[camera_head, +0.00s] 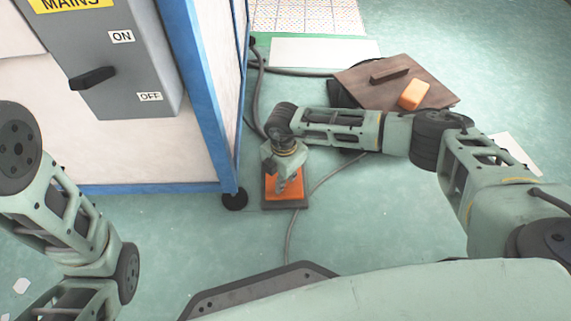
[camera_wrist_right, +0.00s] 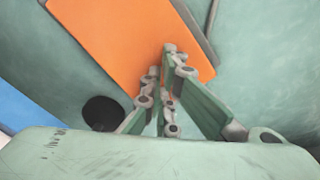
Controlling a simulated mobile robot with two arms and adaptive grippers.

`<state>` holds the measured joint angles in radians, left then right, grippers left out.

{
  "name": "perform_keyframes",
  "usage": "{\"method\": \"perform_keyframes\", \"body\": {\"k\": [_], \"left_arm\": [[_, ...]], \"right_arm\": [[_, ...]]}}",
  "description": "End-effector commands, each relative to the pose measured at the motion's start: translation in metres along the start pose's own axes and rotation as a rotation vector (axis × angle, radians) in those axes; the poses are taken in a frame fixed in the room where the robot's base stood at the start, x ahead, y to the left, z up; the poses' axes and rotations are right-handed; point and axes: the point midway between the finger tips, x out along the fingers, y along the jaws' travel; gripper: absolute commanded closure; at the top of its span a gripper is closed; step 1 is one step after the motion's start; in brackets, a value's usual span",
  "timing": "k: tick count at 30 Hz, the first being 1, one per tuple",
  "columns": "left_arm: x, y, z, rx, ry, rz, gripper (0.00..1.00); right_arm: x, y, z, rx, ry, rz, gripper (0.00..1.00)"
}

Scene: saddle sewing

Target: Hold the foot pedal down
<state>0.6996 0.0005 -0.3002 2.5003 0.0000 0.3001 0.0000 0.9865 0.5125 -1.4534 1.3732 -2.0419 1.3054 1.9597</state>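The foot pedal (camera_head: 271,190), an orange plate on a dark base, lies on the floor beside the cabinet's corner. It also shows large in the right wrist view (camera_wrist_right: 125,30). My right gripper (camera_head: 284,189) reaches down over the pedal and hides part of it. In the wrist view its fingertips (camera_wrist_right: 164,62) are close together against the orange plate, with nothing visible between them. They look in contact with the plate, but how far it is pressed cannot be told. My left arm shows at the left; its gripper is out of view.
A white cabinet with blue edges (camera_head: 205,95) stands left, carrying a grey mains switch box (camera_head: 135,55). Its black foot (camera_head: 235,200) is close to the pedal. Cables (camera_head: 320,185) run over the floor. A brown board (camera_head: 365,85) with an orange block (camera_head: 413,95) is behind.

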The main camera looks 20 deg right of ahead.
Motion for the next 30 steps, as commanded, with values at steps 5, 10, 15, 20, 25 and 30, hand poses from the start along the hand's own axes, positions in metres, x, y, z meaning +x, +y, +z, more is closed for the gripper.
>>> {"method": "perform_keyframes", "body": {"k": [5, 10, 15, 20, 25, 30], "left_arm": [[0.012, -0.003, 0.004, 0.000, 0.000, 0.000, 1.00], [0.033, -0.007, 0.011, 0.000, 0.000, 0.000, 1.00], [0.051, -0.011, 0.017, 0.000, 0.005, -0.001, 1.00], [0.047, -0.014, 0.025, -0.004, -0.020, -0.013, 1.00], [0.042, -0.013, 0.029, -0.004, -0.034, -0.013, 1.00], [0.044, -0.013, 0.027, -0.003, -0.027, -0.010, 1.00]], "right_arm": [[-0.012, -0.001, 0.001, 0.001, -0.001, -0.001, 1.00], [-0.034, -0.001, 0.000, 0.000, 0.000, -0.002, 1.00], [-0.054, -0.001, 0.000, 0.000, 0.001, -0.002, 1.00], [-0.061, -0.001, 0.000, 0.000, 0.001, -0.002, 1.00], [-0.059, -0.001, 0.000, 0.000, 0.000, -0.001, 1.00], [-0.064, 0.000, 0.000, 0.000, 0.000, 0.000, 1.00]]}}
